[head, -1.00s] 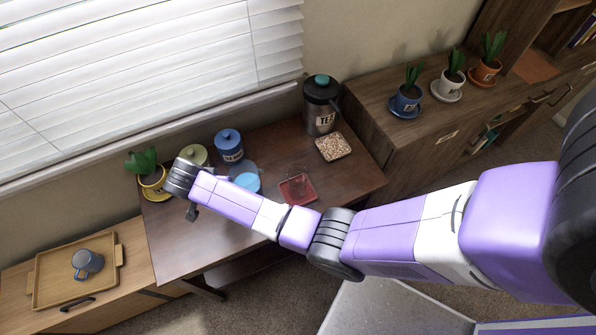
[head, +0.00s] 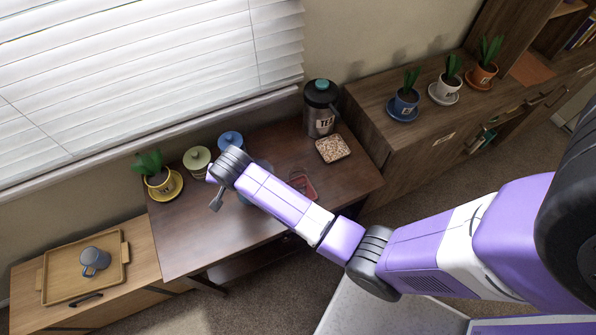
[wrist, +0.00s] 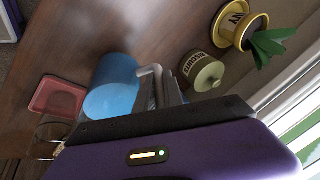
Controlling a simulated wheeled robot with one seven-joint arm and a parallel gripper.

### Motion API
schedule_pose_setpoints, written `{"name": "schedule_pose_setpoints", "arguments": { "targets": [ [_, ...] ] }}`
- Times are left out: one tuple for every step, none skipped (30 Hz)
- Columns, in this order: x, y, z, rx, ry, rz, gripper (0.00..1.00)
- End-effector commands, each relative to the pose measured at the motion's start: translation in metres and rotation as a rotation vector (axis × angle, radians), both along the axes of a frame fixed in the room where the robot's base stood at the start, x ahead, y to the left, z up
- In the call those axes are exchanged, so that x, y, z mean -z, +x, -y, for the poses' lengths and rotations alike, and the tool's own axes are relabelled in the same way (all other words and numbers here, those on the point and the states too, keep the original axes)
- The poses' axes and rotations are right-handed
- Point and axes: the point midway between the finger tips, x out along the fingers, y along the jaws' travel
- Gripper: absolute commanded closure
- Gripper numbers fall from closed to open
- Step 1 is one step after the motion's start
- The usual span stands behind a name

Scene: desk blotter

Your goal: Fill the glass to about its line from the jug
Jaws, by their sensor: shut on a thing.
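The light blue jug (wrist: 112,88) shows in the wrist view, with a pale grey handle beside my fingers. My gripper (wrist: 158,90) is shut on that handle. In the head view my wrist and forearm hide most of the jug. A clear glass (wrist: 48,136) shows at the lower left of the wrist view, by a red coaster (wrist: 57,96). The coaster is also in the head view (head: 304,190), partly behind my forearm. The glass's line and its fill level are too small to make out.
A green canister (head: 197,159), a blue canister (head: 230,142) and a yellow potted plant (head: 160,180) stand along the back left of the table. A tea canister (head: 320,112) and a dish of beige bits (head: 332,149) are at the right. The table's front left is clear.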

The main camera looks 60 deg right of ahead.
Motion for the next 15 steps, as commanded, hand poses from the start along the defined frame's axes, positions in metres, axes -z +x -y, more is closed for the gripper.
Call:
{"name": "schedule_pose_setpoints", "arguments": {
  "targets": [
    [-0.007, -0.002, 0.003, 0.003, 0.014, 0.023, 1.0],
    [-0.008, -0.003, 0.004, 0.003, 0.024, 0.033, 1.0],
    [-0.011, -0.005, 0.005, 0.005, 0.038, 0.049, 1.0],
    [-0.013, -0.006, 0.006, 0.004, 0.047, 0.06, 1.0],
    [-0.015, -0.007, 0.007, 0.004, 0.056, 0.072, 1.0],
    [-0.018, -0.008, 0.009, 0.005, 0.07, 0.088, 1.0],
    [-0.019, -0.01, 0.009, 0.004, 0.079, 0.099, 1.0],
    [-0.022, -0.011, 0.01, 0.003, 0.088, 0.11, 1.0],
    [-0.025, -0.013, 0.012, 0.004, 0.101, 0.126, 1.0],
    [-0.027, -0.014, 0.013, 0.004, 0.11, 0.139, 1.0],
    [-0.028, -0.015, 0.014, 0.004, 0.12, 0.15, 1.0],
    [-0.031, -0.017, 0.015, 0.006, 0.134, 0.165, 1.0],
    [-0.033, -0.019, 0.017, 0.006, 0.142, 0.177, 1.0],
    [-0.036, -0.02, 0.018, 0.005, 0.151, 0.189, 1.0],
    [-0.037, -0.022, 0.019, 0.005, 0.165, 0.204, 1.0]
  ]
}}
